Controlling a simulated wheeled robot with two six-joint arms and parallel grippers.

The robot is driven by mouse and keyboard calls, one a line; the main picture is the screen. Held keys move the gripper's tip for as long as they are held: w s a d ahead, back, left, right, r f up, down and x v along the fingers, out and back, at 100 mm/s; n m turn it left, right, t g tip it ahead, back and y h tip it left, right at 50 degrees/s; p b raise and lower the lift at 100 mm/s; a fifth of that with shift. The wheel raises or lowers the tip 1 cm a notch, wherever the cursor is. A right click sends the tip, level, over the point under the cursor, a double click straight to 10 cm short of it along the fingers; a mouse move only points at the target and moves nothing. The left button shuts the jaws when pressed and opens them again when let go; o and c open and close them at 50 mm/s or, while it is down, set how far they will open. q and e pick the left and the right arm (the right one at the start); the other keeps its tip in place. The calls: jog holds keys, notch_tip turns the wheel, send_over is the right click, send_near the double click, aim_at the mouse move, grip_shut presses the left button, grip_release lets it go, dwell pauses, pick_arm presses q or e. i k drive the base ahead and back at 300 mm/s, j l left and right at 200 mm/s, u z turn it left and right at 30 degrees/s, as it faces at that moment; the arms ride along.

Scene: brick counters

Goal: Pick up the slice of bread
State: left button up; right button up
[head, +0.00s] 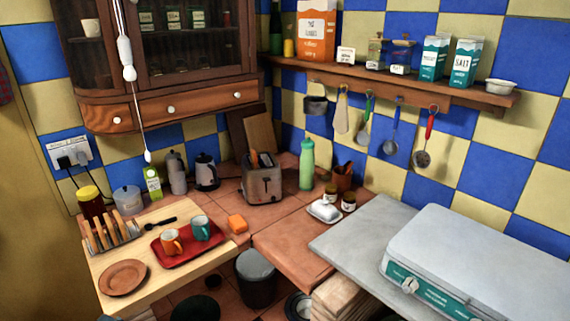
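Brown slices of bread (266,160) stick up out of the slots of a silver toaster (263,186) on the tiled counter in the corner. A rack (126,232) on the wooden board at the left holds several upright brown slices that look like toast (104,231). Which slice the task means I cannot tell. Neither of my grippers is in view.
A red tray (187,258) with two mugs and a brown plate (123,278) lie on the wooden board (160,288). A grey bin (256,282) stands below.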

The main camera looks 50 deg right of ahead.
aim_at(254, 159)
jog(key=z, duration=1.4)
